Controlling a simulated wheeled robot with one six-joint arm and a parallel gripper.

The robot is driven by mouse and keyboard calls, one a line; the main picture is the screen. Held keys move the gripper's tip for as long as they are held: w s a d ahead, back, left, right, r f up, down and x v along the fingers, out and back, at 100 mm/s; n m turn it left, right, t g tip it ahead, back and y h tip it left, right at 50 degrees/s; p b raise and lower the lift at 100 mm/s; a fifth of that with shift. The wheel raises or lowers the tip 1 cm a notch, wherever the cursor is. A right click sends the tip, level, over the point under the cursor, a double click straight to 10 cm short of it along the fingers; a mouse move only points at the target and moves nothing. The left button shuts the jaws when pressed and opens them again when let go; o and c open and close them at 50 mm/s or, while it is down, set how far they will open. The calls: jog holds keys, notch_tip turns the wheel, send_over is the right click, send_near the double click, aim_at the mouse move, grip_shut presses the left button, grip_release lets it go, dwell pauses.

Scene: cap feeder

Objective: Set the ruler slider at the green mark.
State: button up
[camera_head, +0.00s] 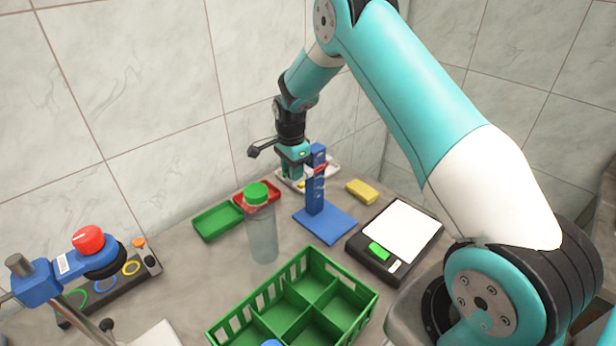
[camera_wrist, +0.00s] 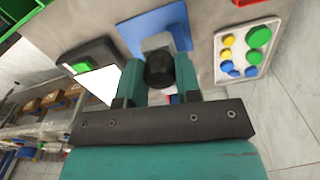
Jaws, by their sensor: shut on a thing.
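The blue ruler stand (camera_head: 316,195) is upright, with a flat blue base (camera_head: 327,224); its base also shows in the wrist view (camera_wrist: 135,32). A red band (camera_head: 320,169) shows high on its post, with a small yellow patch below. My gripper (camera_head: 294,172) is at the left side of the post, near the upper part. In the wrist view my gripper's two teal fingers (camera_wrist: 160,80) are closed on the black knob of the slider (camera_wrist: 160,69). The rest of the slider is mostly hidden by my gripper. I cannot make out a green mark on the post.
A scale (camera_head: 395,235) stands right of the stand, with a yellow block (camera_head: 362,190) behind it. A bottle with a green cap (camera_head: 262,230), green tray (camera_head: 217,221) and red tray (camera_head: 270,192) are left. A green divided crate (camera_head: 330,262) is in front. A white tray of coloured caps (camera_wrist: 224,72) lies close by.

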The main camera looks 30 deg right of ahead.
jog(key=o, duration=0.7)
notch_tip(320, 180, up, 8)
jog(key=p, duration=0.5)
